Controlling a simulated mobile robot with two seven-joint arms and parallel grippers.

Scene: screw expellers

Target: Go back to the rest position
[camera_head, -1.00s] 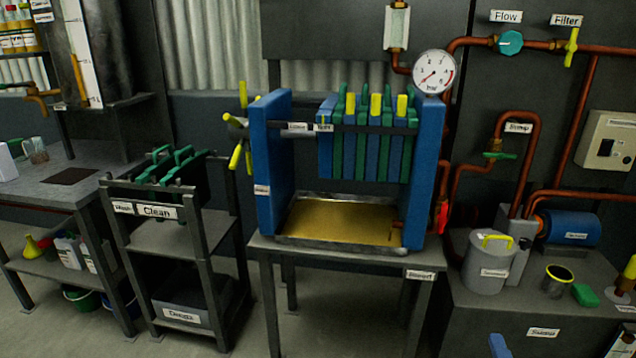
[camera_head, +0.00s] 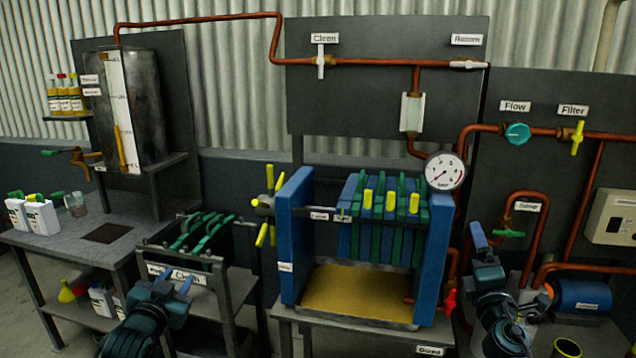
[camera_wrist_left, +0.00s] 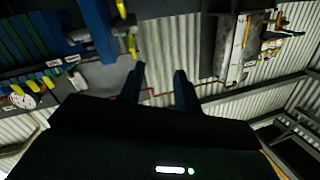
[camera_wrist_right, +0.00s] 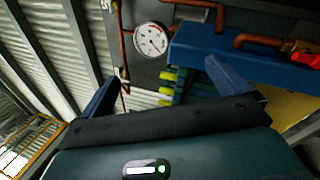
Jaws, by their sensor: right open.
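My left gripper (camera_head: 172,284) is raised in front of the rack marked Clean (camera_head: 190,277) at the lower left. Its two blue fingers are apart with nothing between them; they also show apart in the left wrist view (camera_wrist_left: 158,86). My right gripper (camera_head: 484,240) is raised to the right of the filter press (camera_head: 296,235), pointing up. In the right wrist view its fingers (camera_wrist_right: 160,85) are wide apart and empty. Neither gripper touches anything that I can see.
The press has blue and green plates and a yellow tray (camera_head: 350,290). A gauge (camera_head: 445,171) and copper pipes (camera_head: 596,200) are at the right. A workbench (camera_head: 60,240) with bottles stands at the left. A blue motor (camera_head: 580,295) is near my right arm.

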